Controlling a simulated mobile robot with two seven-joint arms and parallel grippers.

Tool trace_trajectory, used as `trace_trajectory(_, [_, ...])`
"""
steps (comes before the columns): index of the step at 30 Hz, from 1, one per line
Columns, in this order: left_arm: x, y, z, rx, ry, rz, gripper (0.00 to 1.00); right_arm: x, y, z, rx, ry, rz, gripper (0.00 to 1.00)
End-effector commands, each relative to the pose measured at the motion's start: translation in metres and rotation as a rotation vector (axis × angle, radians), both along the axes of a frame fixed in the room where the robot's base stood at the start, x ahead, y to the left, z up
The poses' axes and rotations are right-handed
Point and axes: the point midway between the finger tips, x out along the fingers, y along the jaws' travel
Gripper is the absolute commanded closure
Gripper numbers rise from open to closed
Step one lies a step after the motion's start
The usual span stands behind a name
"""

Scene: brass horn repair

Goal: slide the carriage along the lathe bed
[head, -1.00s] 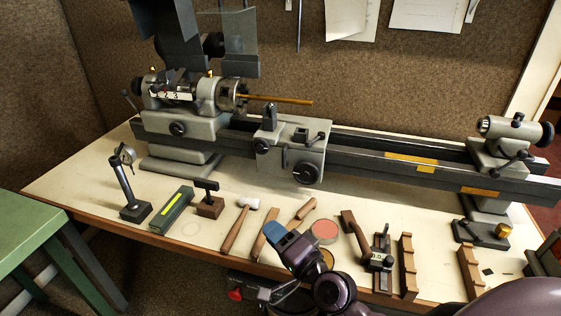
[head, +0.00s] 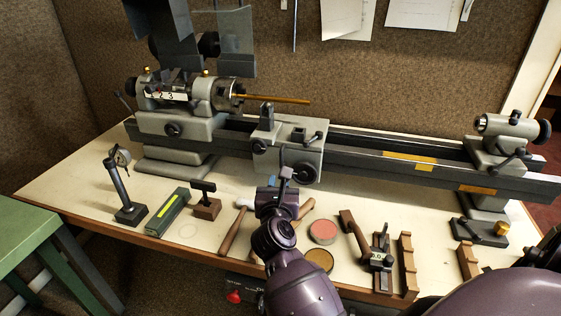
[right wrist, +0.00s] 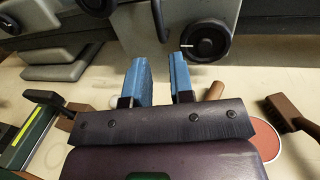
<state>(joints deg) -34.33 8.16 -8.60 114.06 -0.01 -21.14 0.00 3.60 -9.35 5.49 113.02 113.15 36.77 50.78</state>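The grey carriage (head: 288,150) sits on the dark lathe bed (head: 360,165), left of the middle, near the chuck. Its front has dark handwheels and a thin upright lever (head: 281,157). My right gripper (head: 284,178) is in front of the carriage's lower front and partly covers it in the head view. In the right wrist view its blue fingers (right wrist: 160,64) are apart with nothing between them. The lever (right wrist: 159,20) stands just beyond the fingertips, and a handwheel (right wrist: 207,40) is up and to the right. I cannot tell whether they touch. My left gripper is out of view.
The headstock (head: 175,108) and chuck, holding a brass rod (head: 275,99), are left of the carriage. The tailstock (head: 500,145) is at the right end. The bed between is clear. Tools, a dial stand (head: 128,200) and a red tin (head: 322,231) line the front bench.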

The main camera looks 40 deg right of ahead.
Motion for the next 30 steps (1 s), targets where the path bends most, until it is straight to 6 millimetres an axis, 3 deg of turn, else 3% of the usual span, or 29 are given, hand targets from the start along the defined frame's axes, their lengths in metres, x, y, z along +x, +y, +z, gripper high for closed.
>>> trace_trajectory(15, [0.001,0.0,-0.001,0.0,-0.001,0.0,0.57,0.064,-0.05,0.001,-0.007,-0.001,0.002,0.78])
trace_trajectory(30, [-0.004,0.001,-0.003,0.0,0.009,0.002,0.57,0.075,-0.059,0.001,-0.006,-0.001,0.001,0.78])
